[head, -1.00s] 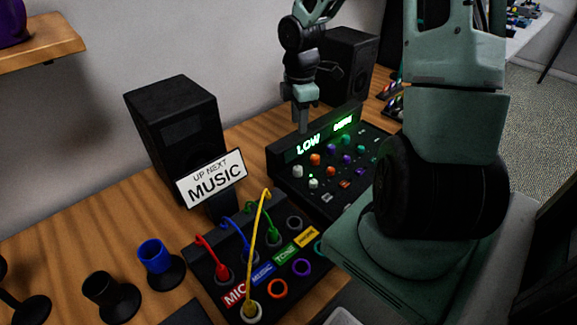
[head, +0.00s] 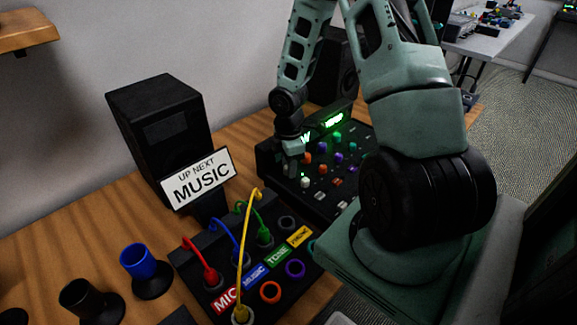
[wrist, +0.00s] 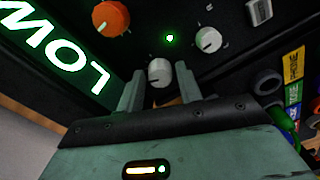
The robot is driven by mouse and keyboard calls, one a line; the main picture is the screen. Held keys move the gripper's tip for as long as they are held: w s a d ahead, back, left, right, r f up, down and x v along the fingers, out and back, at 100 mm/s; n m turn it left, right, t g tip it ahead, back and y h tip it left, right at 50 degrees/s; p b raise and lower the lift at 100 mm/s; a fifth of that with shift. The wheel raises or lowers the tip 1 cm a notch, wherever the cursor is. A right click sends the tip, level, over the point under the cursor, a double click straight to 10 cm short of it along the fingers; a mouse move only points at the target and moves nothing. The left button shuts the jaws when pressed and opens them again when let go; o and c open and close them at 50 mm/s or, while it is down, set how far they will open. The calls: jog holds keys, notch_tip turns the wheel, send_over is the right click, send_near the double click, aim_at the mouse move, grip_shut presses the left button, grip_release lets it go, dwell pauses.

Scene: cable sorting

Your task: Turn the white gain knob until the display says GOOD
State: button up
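My gripper (wrist: 159,88) is open, its two fingers pointing at a white knob (wrist: 159,72) on the black mixer panel. The knob shows between the fingertips, with a gap on each side; whether the tips reach down around it I cannot tell. A second white knob (wrist: 208,40) lies to the right, and it also shows in the head view (head: 305,182). The display (wrist: 62,52) reads LOW in the wrist view. In the head view my gripper (head: 291,168) is low over the mixer's left part and hides most of that word.
An orange knob (wrist: 111,18) is close to the fingers. A black speaker (head: 160,125) and the UP NEXT MUSIC sign (head: 197,180) stand left of the mixer. A patch box with coloured cables (head: 262,268) is in front. A second speaker (head: 327,75) stands behind my arm.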

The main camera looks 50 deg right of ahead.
jog(key=c, duration=0.7)
jog(key=shift+m+p, duration=0.3)
jog(key=shift+m, duration=0.5)
jog(key=m, duration=0.3)
jog(key=o, duration=0.7)
jog(key=shift+r, duration=0.1)
notch_tip(320, 180, up, 17)
jog(key=p, duration=0.2)
jog(key=shift+p, duration=0.4)
